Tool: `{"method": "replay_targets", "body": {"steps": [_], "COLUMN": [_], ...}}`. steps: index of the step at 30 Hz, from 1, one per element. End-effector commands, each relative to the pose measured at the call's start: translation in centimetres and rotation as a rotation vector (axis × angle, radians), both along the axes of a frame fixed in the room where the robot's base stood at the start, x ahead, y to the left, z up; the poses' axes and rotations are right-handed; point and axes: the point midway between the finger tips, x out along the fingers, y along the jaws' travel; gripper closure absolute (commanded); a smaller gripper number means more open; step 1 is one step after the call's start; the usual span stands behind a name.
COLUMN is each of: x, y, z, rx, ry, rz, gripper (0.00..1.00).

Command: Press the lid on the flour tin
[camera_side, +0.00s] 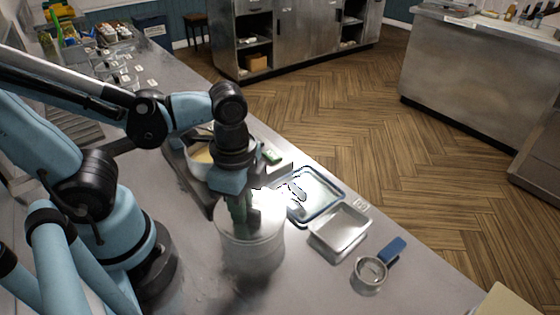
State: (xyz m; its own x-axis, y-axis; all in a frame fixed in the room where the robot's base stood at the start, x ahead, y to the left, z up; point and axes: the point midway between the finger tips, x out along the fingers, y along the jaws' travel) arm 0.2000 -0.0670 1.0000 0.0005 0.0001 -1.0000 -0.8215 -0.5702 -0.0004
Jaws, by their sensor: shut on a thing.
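The flour tin (252,252) is a pale, see-through cylinder standing upright on the steel counter, in front of my arm. My gripper (240,212) points straight down over the tin's top, with its fingers close together. It is shut on what appears to be the lid (268,214), a pale, brightly lit round piece at the tin's mouth. The fingers hide the gripped part. Glare hides the lid's edge, so I cannot tell whether it is fully seated.
Right of the tin are a blue-rimmed tray (328,205), a steel tray (341,236) and a strainer (369,272) with a blue handle. A pot (200,162) stands behind my gripper.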

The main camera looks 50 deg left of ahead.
Motion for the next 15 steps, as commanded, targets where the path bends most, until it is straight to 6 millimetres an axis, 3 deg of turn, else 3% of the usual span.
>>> {"method": "replay_targets", "body": {"steps": [8, 9, 15], "x": [0.01, 0.01, 0.0], "y": [-0.01, -0.01, 0.0], "z": [-0.01, -0.01, -0.01], "rx": [0.0, 0.0, 0.0], "ry": [0.0, 0.0, 0.0], "rz": [0.0, 0.0, 0.0], "gripper": [1.0, 0.81, 0.54]}}
